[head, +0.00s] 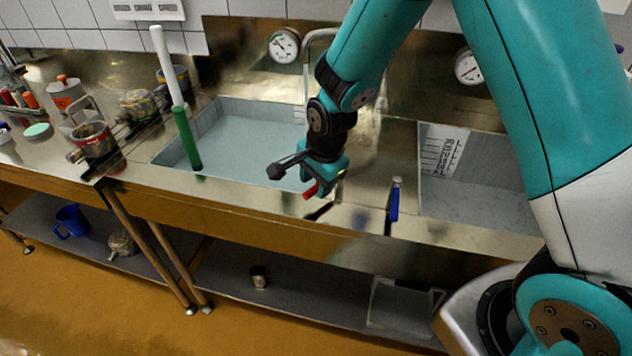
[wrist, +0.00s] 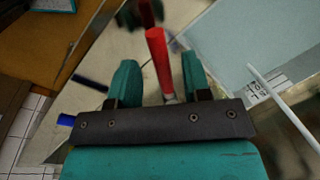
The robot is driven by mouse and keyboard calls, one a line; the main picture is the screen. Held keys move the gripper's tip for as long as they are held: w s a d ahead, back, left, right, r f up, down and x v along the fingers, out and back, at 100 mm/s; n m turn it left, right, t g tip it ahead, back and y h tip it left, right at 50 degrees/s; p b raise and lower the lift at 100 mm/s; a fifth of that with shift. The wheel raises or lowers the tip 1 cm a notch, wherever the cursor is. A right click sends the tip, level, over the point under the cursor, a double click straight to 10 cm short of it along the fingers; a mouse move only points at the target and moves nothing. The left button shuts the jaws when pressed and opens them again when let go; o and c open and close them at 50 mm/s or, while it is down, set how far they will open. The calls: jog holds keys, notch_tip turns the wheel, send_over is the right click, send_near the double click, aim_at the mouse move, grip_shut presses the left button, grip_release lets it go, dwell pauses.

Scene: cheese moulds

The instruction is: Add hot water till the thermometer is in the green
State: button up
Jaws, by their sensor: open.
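The left basin (head: 206,112) holds pale blue water. A round dial (head: 284,45) hangs on the wall behind it; its needle shows, but the reading and any green zone are too small to tell. A second dial (head: 468,66) hangs farther right, partly behind my arm. My gripper (head: 322,187) is above the counter's front edge by a red handle (head: 310,191). In the wrist view my gripper (wrist: 159,78) is open, with the red handle (wrist: 157,48) between its teal fingers; I cannot tell whether they touch it. A blue handle (head: 394,201) stands to the right.
The right basin (head: 485,204) has a marked scale (head: 440,152) on its wall. A white-and-green stick (head: 184,132) leans over the left basin. Pots (head: 93,141) and jars crowd the counter's left end. A shelf below holds a blue jug (head: 72,221).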

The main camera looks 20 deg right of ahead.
jog(key=shift+w+f, duration=0.15)
jog(key=shift+f, duration=0.5)
grip_shut()
